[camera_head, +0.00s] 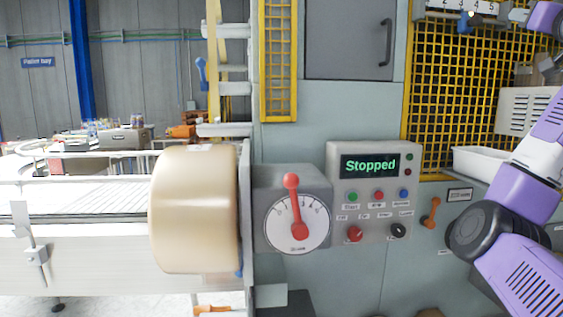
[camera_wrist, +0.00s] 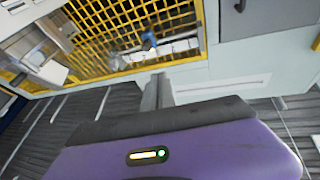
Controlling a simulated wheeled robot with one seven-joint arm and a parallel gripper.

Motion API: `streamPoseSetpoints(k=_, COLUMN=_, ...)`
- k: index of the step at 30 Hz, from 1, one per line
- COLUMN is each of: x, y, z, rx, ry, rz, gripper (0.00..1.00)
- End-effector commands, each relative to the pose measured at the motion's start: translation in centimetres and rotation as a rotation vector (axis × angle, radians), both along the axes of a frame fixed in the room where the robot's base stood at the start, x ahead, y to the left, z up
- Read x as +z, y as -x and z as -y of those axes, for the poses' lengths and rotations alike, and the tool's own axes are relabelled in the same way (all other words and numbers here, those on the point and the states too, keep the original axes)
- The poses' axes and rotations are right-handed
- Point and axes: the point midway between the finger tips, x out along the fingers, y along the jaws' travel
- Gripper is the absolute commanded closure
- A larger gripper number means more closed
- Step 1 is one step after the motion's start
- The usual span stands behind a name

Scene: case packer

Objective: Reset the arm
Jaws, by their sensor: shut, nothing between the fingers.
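My arm (camera_head: 518,195) is at the right side of the head view, purple and white, folded up in front of the machine. Its upper end runs out of the picture at the top right. My gripper (camera_wrist: 157,92) shows in the wrist view beyond its purple housing. Its grey fingers are together and hold nothing. The fingers point toward the yellow mesh guard (camera_wrist: 98,28) and a pale panel beside it, without visible contact.
The control panel (camera_head: 375,210) reads "Stopped". Left of it are a dial with a red pointer (camera_head: 293,205) and a large tan roll (camera_head: 190,208). An orange handle (camera_head: 431,212) and a white tray (camera_head: 480,163) are close to my arm. A conveyor (camera_head: 85,197) runs left.

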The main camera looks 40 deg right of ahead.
Motion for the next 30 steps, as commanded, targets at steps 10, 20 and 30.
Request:
streamPoseSetpoints(k=10, x=-8.8, y=-3.9, z=0.9, rx=-0.104, ry=0.037, rz=0.084, gripper=1.0)
streamPoseSetpoints(k=20, x=-18.8, y=-9.0, z=-2.0, rx=-0.12, ry=0.074, rz=0.092, gripper=1.0)
streamPoseSetpoints(k=30, x=-29.3, y=-13.4, z=-8.0, rx=-0.077, ry=0.109, rz=0.063, gripper=1.0)
